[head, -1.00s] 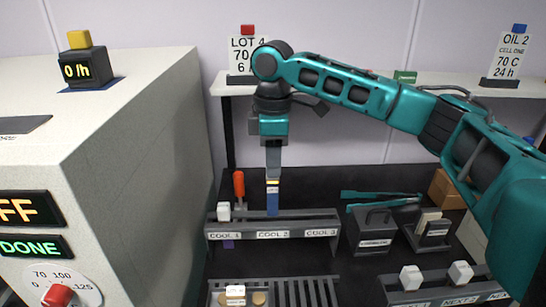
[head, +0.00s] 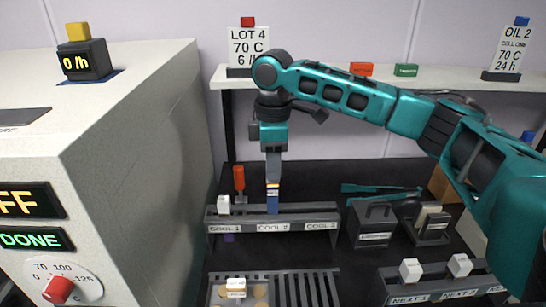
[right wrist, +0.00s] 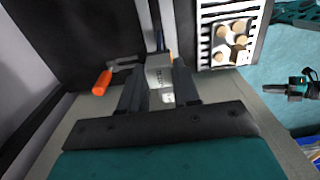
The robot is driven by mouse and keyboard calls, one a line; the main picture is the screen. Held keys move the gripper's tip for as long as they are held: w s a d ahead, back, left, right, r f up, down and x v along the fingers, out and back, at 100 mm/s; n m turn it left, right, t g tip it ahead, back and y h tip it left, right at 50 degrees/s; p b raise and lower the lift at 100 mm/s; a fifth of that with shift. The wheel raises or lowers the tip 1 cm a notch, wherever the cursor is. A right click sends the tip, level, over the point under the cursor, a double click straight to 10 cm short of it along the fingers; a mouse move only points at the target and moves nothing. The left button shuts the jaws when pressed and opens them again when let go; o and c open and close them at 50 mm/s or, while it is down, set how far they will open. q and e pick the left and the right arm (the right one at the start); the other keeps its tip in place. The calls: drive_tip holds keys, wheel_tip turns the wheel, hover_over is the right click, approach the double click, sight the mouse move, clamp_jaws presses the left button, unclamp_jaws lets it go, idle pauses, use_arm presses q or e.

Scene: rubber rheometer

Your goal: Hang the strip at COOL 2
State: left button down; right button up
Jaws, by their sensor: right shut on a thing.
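The cooling rack (head: 325,214) stands on the dark bench with labels COOL 1, COOL 2 and COOL 3. My right gripper (head: 273,180) is directly above its COOL 2 place, pointing down. It is shut on the strip (head: 272,203), which has a blue lower part and a pale tag at the top. The strip hangs upright, with its lower end at the rack's top bar; I cannot tell whether it is seated. In the right wrist view the strip's white tag (right wrist: 158,75) sits between the fingers. My left gripper is not in view.
A white-topped piece (head: 224,204) hangs at COOL 1, with an orange-handled tool (head: 239,178) behind it. COOL 3 looks empty. A slotted tray (head: 305,289) lies in front, a dark holder (head: 373,226) to the right. The large machine (head: 140,150) bounds the left.

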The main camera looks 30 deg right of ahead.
sight(273, 194)
drive_tip(key=shift+f+b, duration=0.3)
drive_tip(key=shift+f, duration=3.9)
drive_tip(key=o, duration=1.1)
drive_tip(key=shift+r, duration=0.1)
drive_tip(key=shift+r+p, duration=0.4)
drive_tip(key=shift+r, duration=2.55)
drive_tip(key=shift+s, duration=0.1)
